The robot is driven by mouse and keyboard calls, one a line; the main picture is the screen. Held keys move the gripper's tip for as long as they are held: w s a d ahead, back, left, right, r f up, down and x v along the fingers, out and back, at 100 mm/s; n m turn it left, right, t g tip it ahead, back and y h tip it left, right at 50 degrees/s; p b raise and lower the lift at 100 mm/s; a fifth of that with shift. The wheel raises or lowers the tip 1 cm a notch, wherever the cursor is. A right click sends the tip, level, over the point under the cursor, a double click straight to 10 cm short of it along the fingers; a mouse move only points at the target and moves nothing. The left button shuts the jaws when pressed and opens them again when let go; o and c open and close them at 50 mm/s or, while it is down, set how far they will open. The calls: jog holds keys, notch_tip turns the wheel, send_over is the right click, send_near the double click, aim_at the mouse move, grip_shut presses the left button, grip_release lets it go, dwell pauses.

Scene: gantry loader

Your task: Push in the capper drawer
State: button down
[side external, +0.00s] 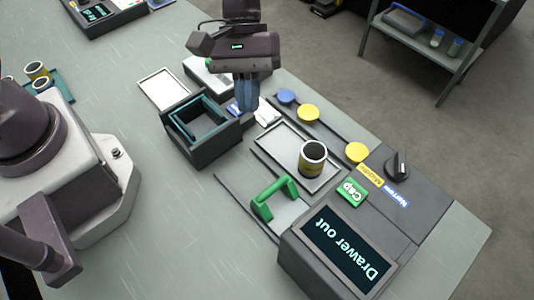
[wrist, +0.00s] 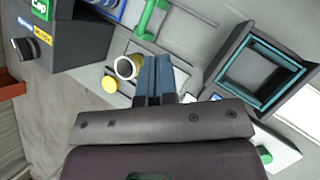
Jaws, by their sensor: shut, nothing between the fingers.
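The capper (side external: 345,235) is a dark grey unit at the lower right with a screen reading "Drawer out". Its drawer (side external: 270,149) extends from it as a grey tray with a pale rim, and a yellow-and-dark cup (side external: 313,158) stands upright on it. A green handle (side external: 274,198) stands beside the tray near the capper; it also shows in the wrist view (wrist: 150,18). My gripper (side external: 246,108) is shut and empty, pointing down beyond the drawer's far end, beside the open box. Its blue fingers (wrist: 155,75) show in the wrist view, apart from the handle.
A dark open box (side external: 205,149) with a teal inner rim stands left of the drawer. Yellow caps (side external: 308,113) and a blue cap (side external: 286,97) lie along the drawer's right side. A black knob (side external: 398,165) and a green "Cap" label (side external: 352,192) are on the capper.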

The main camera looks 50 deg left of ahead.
jog(key=s+a+f+n+t+h, duration=0.2)
jog(key=s+a+n+t, duration=0.15)
jog(key=n, duration=0.75)
send_near(282, 208)
jog(key=a, duration=0.2)
jog(key=a+f, duration=0.1)
jog(key=shift+s+f+t, duration=0.1)
jog(key=shift+s+t, duration=0.25)
jog(key=d, duration=0.3)
jog(key=shift+f, duration=0.3)
jog(key=shift+d, duration=0.45)
jog(key=shift+d, duration=0.1)
jog(key=shift+d, duration=2.6)
